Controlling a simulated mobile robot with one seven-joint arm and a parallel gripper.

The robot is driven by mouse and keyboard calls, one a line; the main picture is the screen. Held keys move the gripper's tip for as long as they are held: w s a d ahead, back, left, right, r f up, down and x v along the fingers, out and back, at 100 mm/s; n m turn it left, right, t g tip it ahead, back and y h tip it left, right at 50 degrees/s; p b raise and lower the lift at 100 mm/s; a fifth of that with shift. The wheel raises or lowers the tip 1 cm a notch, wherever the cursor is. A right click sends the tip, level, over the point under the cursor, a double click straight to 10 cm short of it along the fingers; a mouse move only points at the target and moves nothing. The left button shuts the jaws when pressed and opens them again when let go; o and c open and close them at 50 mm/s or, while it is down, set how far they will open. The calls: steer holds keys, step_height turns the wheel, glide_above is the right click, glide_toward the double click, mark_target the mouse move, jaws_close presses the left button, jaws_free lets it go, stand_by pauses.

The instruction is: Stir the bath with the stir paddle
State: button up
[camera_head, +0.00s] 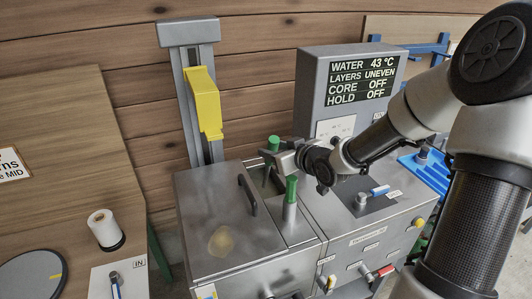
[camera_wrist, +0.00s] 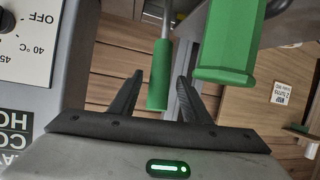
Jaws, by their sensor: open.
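The steel bath unit (camera_head: 222,262) stands in the middle of the head view, with a narrow opening along its top. Two upright green handles show there: a rear one (camera_head: 273,143) and a front one (camera_head: 290,190). I cannot tell for sure which is the stir paddle; their lower ends are hidden. My gripper (camera_head: 279,160) is between them, over the opening. In the wrist view my gripper (camera_wrist: 160,75) is open, with a slim green handle (camera_wrist: 157,92) on a grey rod showing between its fingers, no clear contact. A larger green handle (camera_wrist: 224,50) is just right of the fingers.
The display (camera_head: 364,80) reads water 43 °C, layers uneven, core off, hold off. A grey post (camera_head: 196,125) with a yellow part (camera_head: 204,100) rises behind the bath. A black lid handle (camera_head: 247,195) is left of the opening. A white spool (camera_head: 104,228) stands on the left table.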

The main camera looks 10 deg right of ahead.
steer(key=b+x, duration=0.1)
steer(key=x, duration=0.4)
steer(key=shift+w+a+f, duration=0.1)
steer(key=shift+w, duration=0.2)
jaws_close()
